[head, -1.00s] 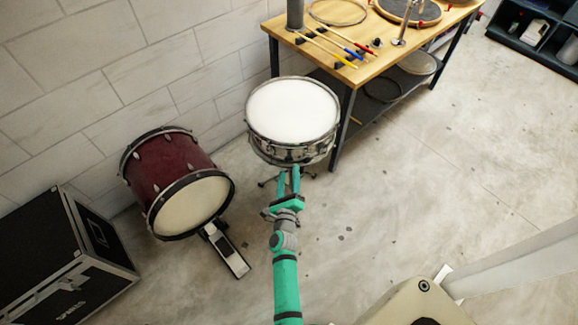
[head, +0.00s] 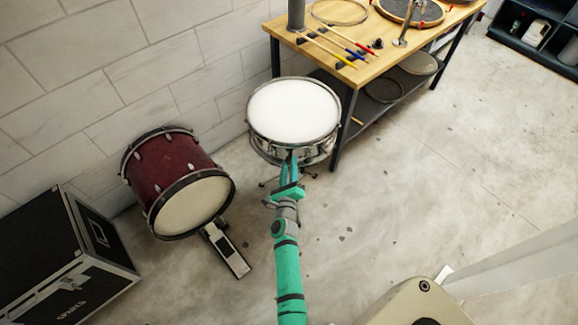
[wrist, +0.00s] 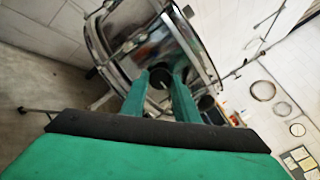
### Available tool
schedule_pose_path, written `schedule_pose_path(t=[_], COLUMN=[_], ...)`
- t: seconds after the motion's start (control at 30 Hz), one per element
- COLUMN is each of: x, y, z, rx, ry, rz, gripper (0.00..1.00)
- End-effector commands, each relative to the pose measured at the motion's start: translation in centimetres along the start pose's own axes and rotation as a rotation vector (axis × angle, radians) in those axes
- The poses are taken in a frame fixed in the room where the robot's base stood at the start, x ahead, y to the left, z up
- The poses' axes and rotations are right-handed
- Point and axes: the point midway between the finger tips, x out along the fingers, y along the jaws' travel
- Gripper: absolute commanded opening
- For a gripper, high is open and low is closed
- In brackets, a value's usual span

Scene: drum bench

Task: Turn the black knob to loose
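The snare drum (head: 294,112), with a white head and a shiny metal shell, stands upright beside the workbench. In the wrist view its chrome shell and hardware (wrist: 125,45) fill the upper middle. A small round black knob (wrist: 160,77) shows there at the shell. My gripper (wrist: 160,84) has its two green fingers on either side of the knob; whether they touch it is unclear. In the head view my gripper (head: 291,160) is at the drum's near side, just below the rim, and the knob is hidden there.
The wooden workbench (head: 381,66) stands right behind the snare, its leg close by. A dark red bass drum (head: 172,168) with a pedal (head: 230,250) is to the left. A black case (head: 60,265) is at the lower left. The floor to the right is clear.

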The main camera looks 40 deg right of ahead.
Motion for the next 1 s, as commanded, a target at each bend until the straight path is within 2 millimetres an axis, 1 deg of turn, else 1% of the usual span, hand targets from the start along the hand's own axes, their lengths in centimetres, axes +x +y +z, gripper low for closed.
schedule_pose_path(t=[0.27, 0.43, 0.57, 1.0], x=[-0.03, -0.04, -0.05, -0.14], y=[0.1, 0.16, 0.15, 0.13], z=[-0.04, 0.01, -0.02, -0.09], rx=[-0.042, -0.132, -0.235, -0.649], ry=[0.001, 0.0, 0.0, 0.001], rz=[0.002, 0.003, 0.004, 0.004], gripper=[0.05, 0.05, 0.05, 0.05])
